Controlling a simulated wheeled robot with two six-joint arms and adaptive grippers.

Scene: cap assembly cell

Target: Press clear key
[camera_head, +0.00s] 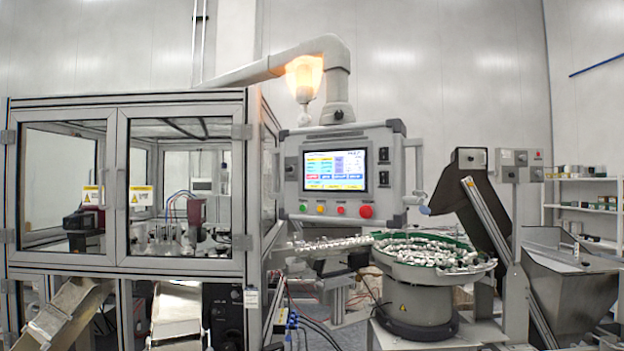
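The control panel (290,180) hangs from a grey arm in the middle of the view. Its lit touchscreen (336,170) shows rows of coloured fields. Below the screen is a row of buttons: a green button (303,209), a yellow button (320,209), a small red button (341,210) and a larger red button (365,211). Their labels are too small to read, so I cannot tell which one is the clear key. Neither of my grippers shows in the view.
A glowing orange lamp (304,74) sits above the panel. A glazed machine enclosure (117,190) stands at the left. A round feeder bowl (425,275) full of small caps stands below right of the panel. A metal hopper (570,290) and shelves (590,182) are at the right.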

